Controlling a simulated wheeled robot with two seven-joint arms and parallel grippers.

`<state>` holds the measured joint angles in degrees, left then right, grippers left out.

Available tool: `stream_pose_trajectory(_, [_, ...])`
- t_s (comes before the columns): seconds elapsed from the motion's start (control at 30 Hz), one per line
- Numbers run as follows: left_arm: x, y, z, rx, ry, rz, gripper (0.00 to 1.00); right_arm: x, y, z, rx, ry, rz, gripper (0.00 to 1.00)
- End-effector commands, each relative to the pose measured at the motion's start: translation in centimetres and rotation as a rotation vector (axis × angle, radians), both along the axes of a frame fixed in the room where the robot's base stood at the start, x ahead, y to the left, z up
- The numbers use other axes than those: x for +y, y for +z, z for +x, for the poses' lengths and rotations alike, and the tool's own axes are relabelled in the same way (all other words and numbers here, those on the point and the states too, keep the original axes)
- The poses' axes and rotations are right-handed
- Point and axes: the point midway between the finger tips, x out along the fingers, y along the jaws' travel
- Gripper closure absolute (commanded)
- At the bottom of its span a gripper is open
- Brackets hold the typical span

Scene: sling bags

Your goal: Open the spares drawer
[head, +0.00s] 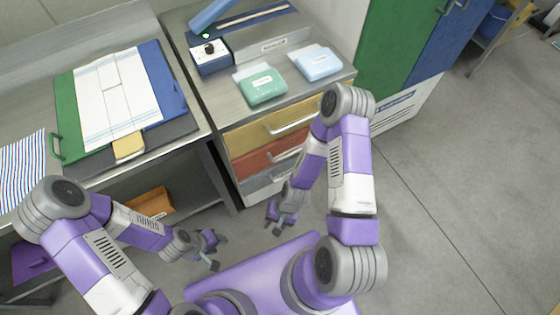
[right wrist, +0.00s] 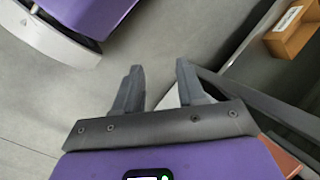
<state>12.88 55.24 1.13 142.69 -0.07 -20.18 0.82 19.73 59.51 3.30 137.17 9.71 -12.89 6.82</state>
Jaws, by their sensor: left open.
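A metal cabinet holds a stack of drawers: a yellow drawer (head: 262,132) on top, a red drawer (head: 265,160) below it and a grey drawer (head: 265,185) at the bottom. Each has a bar handle, and all look shut. No label telling which is the spares drawer can be read. My right gripper (head: 279,227) hangs low in front of the stack, apart from the handles; my right arm hides the drawers' right ends. In the right wrist view its fingers (right wrist: 158,88) are spread with nothing between them. My left gripper (head: 212,251) is open and empty, left of the right one.
The cabinet top carries a green pack (head: 262,90), a blue pack (head: 317,66) and a sealing device (head: 210,57). A workbench (head: 190,118) with folded cloth stands left, an orange-brown bin (head: 150,202) on its lower shelf. Floor (head: 440,190) to the right is clear.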

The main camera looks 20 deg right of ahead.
Motion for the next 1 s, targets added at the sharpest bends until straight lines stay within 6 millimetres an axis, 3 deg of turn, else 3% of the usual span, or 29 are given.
stream_pose_trajectory(0.03, [0.0,-0.6,-0.1,0.001,0.0,0.0,0.57,-0.2,-2.1,-0.4,0.114,-0.162,0.022,0.6])
stream_pose_trajectory(0.17, [0.0,-1.6,-0.1,0.002,-0.001,0.0,0.57,1.0,-6.0,-0.2,0.489,-0.695,0.147,0.6])
stream_pose_trajectory(0.27, [0.0,-2.4,-0.1,0.002,-0.001,0.0,0.57,2.2,-8.0,2.1,0.789,-1.121,0.317,0.6])
stream_pose_trajectory(0.37, [0.0,-3.2,-0.1,0.001,0.0,0.0,0.57,1.7,-9.8,6.4,1.079,-1.534,0.561,0.6])
stream_pose_trajectory(0.47, [0.0,-3.9,-0.1,0.001,0.0,0.0,0.57,-1.7,-11.5,11.5,1.336,-1.889,0.889,0.6])
stream_pose_trajectory(0.6, [0.0,-4.6,0.0,0.001,0.0,0.0,0.57,-10.1,-14.2,16.0,1.576,-2.215,1.418,0.6])
stream_pose_trajectory(0.63, [0.0,-4.7,0.0,0.001,0.0,0.0,0.57,-11.9,-14.8,16.3,-1.585,2.226,-1.508,0.6])
stream_pose_trajectory(0.7, [0.0,-4.9,0.0,0.001,0.0,0.0,0.57,-15.8,-15.8,16.7,-1.451,2.036,-1.545,0.6])
stream_pose_trajectory(0.8, [0.0,-5.1,0.0,0.001,0.0,0.0,0.57,-19.5,-16.8,16.5,-1.326,1.859,-1.576,0.6])
stream_pose_trajectory(0.9, [0.0,-5.3,0.0,0.001,0.0,0.0,0.57,-21.3,-17.3,16.6,-1.27,1.779,-1.591,0.6])
stream_pose_trajectory(1.0, [0.0,-5.7,0.0,0.0,0.0,0.0,0.57,-21.6,-17.6,17.5,-1.26,1.764,-1.596,0.6])
